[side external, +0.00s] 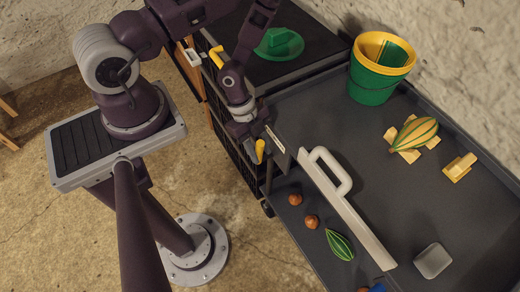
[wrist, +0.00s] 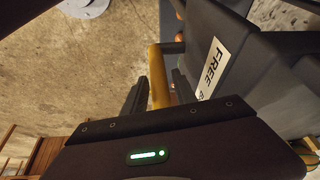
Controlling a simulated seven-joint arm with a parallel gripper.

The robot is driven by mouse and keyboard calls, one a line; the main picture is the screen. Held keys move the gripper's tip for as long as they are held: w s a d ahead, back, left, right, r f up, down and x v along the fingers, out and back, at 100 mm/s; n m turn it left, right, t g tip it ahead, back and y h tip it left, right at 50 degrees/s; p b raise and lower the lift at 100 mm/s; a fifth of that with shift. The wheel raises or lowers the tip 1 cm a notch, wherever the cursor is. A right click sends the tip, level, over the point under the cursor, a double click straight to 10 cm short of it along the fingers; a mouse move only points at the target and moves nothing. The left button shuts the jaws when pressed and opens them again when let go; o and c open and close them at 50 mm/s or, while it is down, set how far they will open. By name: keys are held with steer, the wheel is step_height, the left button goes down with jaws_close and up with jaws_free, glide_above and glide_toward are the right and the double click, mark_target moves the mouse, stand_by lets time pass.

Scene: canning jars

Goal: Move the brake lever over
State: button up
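The brake lever, a yellow rounded bar (wrist: 159,76), stands between the two dark fingers of my gripper (wrist: 160,92) in the wrist view. A small gap shows between the bar and the right finger, so the gripper looks open around it. The bar's lower end is hidden behind the gripper body. A pale label reading "FREE" (wrist: 213,68) is on the dark panel just right of the lever. In the side view my gripper (side external: 259,136) is at the near edge of the cart, with the yellow lever (side external: 260,150) at its fingers.
A dark tray table (side external: 390,190) holds a long white handled bar (side external: 345,205), a green bucket (side external: 372,85), a striped gourd (side external: 415,133), yellow blocks (side external: 459,167), brown balls (side external: 311,222) and a grey block (side external: 432,261). A green dish (side external: 279,43) sits on the black top behind.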

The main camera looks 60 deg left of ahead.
steer(key=shift+o, duration=0.4)
steer(key=v, duration=0.7)
